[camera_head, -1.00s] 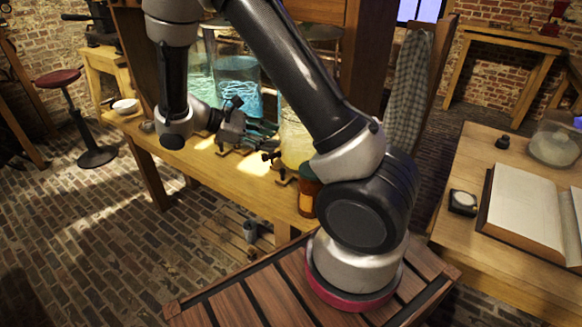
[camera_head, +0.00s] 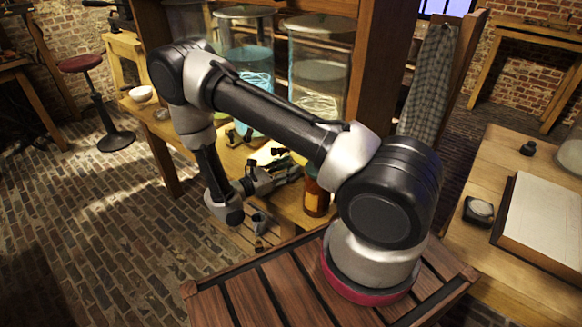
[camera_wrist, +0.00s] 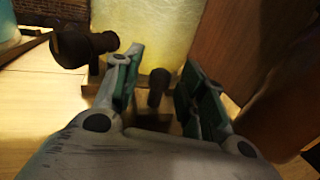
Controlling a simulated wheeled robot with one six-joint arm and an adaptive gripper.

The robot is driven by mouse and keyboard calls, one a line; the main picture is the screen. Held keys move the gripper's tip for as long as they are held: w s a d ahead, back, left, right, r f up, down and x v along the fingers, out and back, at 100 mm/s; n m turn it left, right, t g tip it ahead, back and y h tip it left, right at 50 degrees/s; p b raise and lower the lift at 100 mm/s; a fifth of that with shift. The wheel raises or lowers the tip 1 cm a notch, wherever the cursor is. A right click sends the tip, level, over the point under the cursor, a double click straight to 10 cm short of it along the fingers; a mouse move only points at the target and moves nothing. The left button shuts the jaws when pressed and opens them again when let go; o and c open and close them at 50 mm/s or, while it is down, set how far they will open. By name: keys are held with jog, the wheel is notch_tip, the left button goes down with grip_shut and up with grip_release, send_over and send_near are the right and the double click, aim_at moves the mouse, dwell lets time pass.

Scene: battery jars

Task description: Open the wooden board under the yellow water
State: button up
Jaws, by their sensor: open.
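The jar of yellow water (camera_wrist: 150,25) fills the top middle of the wrist view; the rear right jar in the head view (camera_head: 320,75) appears to be the same one. Below it, a small dark upright knob (camera_wrist: 158,86) stands by a low wooden piece (camera_wrist: 92,86), probably the board, mostly hidden by my fingers. My gripper (camera_wrist: 160,68) is open, with green-padded fingers either side of the knob and nothing held. I cannot tell whether they touch it. In the head view my gripper (camera_head: 283,168) is low at the bench's front edge.
A dark tap (camera_wrist: 80,45) sticks out left of my left finger. A brown bottle (camera_head: 316,195) stands close right of my gripper; a brown rounded shape fills the wrist view's right side. A blue-water jar (camera_head: 250,85) stands to the left.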

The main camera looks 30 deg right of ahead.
jog(key=shift+d, duration=0.7)
grip_shut()
jog(key=s+a, duration=0.4)
jog(key=a, duration=0.7)
jog(key=s+a, duration=0.5)
jog(key=a, duration=0.7)
jog(key=shift+s+a, duration=0.15)
jog(key=shift+s, duration=0.1)
grip_release()
